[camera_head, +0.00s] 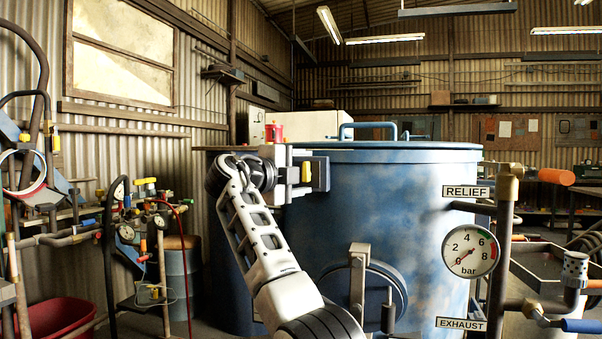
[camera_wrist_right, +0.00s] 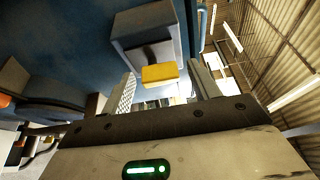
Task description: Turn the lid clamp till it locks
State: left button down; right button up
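The large blue pot (camera_head: 400,220) stands at the centre with its flat lid (camera_head: 420,146) on top and a bar handle on the lid. The lid clamp (camera_head: 318,166), a grey block with a yellow tab (camera_head: 306,172), sits at the pot's upper left rim. In the wrist view the grey clamp block (camera_wrist_right: 146,28) and yellow tab (camera_wrist_right: 160,74) show close up. My right gripper (camera_head: 290,172) is at the clamp. In the wrist view its fingers (camera_wrist_right: 163,84) stand apart, one on each side of the yellow tab, with visible gaps. My left gripper is out of view.
A pressure gauge (camera_head: 470,250) and RELIEF and EXHAUST labels stand on piping at the right. A round hatch (camera_head: 375,290) with a grey bar is low on the pot's front. Hoses and valves (camera_head: 150,220) and a red bin (camera_head: 60,318) are at the left.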

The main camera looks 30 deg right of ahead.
jog(key=b+v, duration=0.2)
jog(key=v, duration=1.4)
